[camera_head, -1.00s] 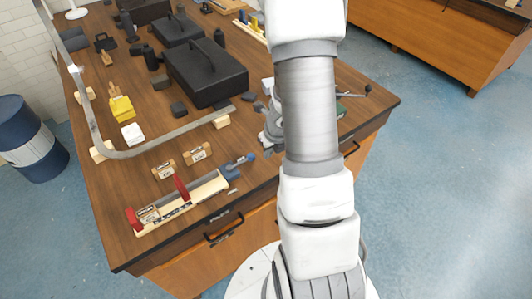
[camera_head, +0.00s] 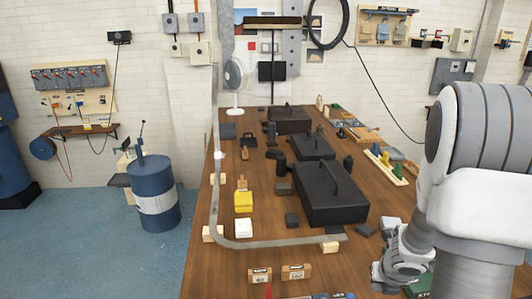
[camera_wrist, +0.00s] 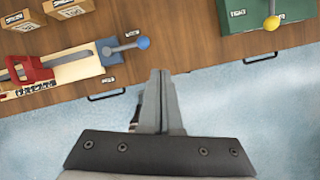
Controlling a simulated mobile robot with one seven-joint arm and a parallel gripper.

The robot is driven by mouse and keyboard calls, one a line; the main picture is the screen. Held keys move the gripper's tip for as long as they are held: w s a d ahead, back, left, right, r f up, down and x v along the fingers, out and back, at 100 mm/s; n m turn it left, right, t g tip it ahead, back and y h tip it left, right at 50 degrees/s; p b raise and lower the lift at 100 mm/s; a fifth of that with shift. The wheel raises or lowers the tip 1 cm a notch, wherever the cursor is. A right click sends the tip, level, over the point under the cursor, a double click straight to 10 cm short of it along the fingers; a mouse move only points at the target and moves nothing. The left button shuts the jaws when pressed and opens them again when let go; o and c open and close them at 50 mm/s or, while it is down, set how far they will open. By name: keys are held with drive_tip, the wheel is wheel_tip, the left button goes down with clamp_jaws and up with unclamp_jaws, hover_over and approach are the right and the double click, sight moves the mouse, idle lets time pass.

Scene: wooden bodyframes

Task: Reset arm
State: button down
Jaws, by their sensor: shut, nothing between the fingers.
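My gripper (camera_wrist: 160,76) is shut and empty in the wrist view. Its two fingers lie together, pointing toward the front edge of the wooden workbench (camera_wrist: 190,30). Nothing is held between them, and they appear apart from the things on the bench. In the head view my arm fills the right side, with its wrist part low over the bench's right front. The fingers cannot be made out there.
A wooden holder with a red clamp (camera_wrist: 30,70) and a blue-tipped tool (camera_wrist: 143,42) lie left of the fingers. A green box (camera_wrist: 262,36) is to the right. Black cases (camera_head: 335,200), a bent metal rail (camera_head: 215,190) and a blue barrel (camera_head: 155,190) are farther off.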

wheel_tip(320, 180, up, 15)
drive_tip(key=s+a+m+t+h+b, duration=0.2)
drive_tip(key=m+h+b, duration=0.15)
drive_tip(key=m, duration=1.35)
drive_tip(key=s+a+r+m+y+b, duration=0.1)
drive_tip(key=s+a+m+y, duration=0.1)
drive_tip(key=s+a+m, duration=0.5)
drive_tip(key=s+a+r+m+y+b, duration=0.2)
drive_tip(key=s+a+m, duration=0.5)
drive_tip(key=a+m, duration=0.2)
drive_tip(key=shift+s+r+g+y, duration=0.25)
drive_tip(key=shift+r+g+y, duration=0.05)
drive_tip(key=shift+g+y, duration=0.1)
